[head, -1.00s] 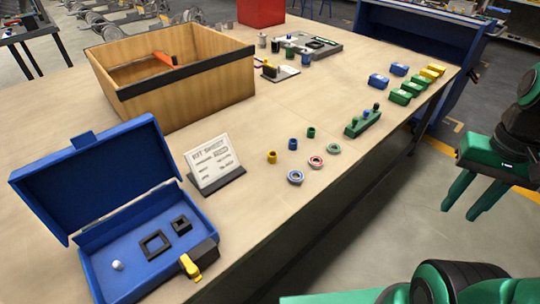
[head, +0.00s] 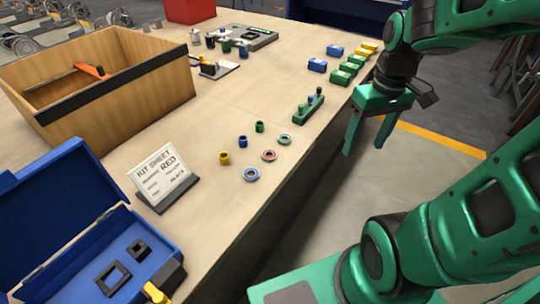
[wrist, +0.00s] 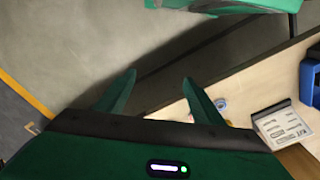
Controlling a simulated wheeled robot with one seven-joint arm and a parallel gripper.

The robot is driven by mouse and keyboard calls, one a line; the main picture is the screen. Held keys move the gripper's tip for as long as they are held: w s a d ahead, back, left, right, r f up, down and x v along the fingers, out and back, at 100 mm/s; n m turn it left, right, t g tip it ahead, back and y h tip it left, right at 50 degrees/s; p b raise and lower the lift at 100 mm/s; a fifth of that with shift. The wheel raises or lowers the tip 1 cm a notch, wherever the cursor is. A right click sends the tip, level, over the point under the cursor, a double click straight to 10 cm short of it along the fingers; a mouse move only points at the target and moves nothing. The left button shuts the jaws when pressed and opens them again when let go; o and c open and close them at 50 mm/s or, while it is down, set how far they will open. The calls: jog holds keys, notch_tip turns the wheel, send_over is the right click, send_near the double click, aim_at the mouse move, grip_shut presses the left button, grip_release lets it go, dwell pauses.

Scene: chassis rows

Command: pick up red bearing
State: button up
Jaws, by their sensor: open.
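The red bearing (head: 269,155) is a small ring lying flat on the table, between a blue bearing (head: 251,174) and a green bearing (head: 285,138). My gripper (head: 364,148) is open and empty, beyond the table's edge to the right of the bearings. Its fingers point downward in the head view. In the wrist view, my gripper (wrist: 159,77) has its two fingers apart over the table edge and floor. A small blue ring shows beside the right finger there; the red bearing is not clearly visible in that view.
Yellow (head: 224,158), blue (head: 242,141) and green (head: 259,126) bushings stand left of the bearings. A green peg holder (head: 309,109) stands behind. The kit sheet (head: 161,172) reads RED. An open blue case (head: 60,205) and a wooden box (head: 140,105) stand left.

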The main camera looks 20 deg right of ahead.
jog(key=w+a+f+n+y, duration=0.1)
jog(key=w+a+f+n, duration=0.1)
jog(key=w+n, duration=0.3)
jog(key=w+a+f+n, duration=0.2)
jog(key=w, duration=0.4)
jog(key=n+t+y, duration=0.1)
jog(key=n+y, duration=0.2)
jog(key=n, duration=0.4)
send_over(268, 157)
jog(key=s+d, duration=0.1)
jog(key=d, duration=0.2)
notch_tip(268, 157, down, 8)
jog(key=shift+s+f, duration=0.1)
jog(key=shift+f, duration=0.05)
jog(key=shift+d+x, duration=0.1)
jog(key=shift+x, duration=1.4)
jog(key=shift+d+x, duration=0.15)
jog(key=shift+x, duration=1.4)
jog(key=c, duration=1.2)
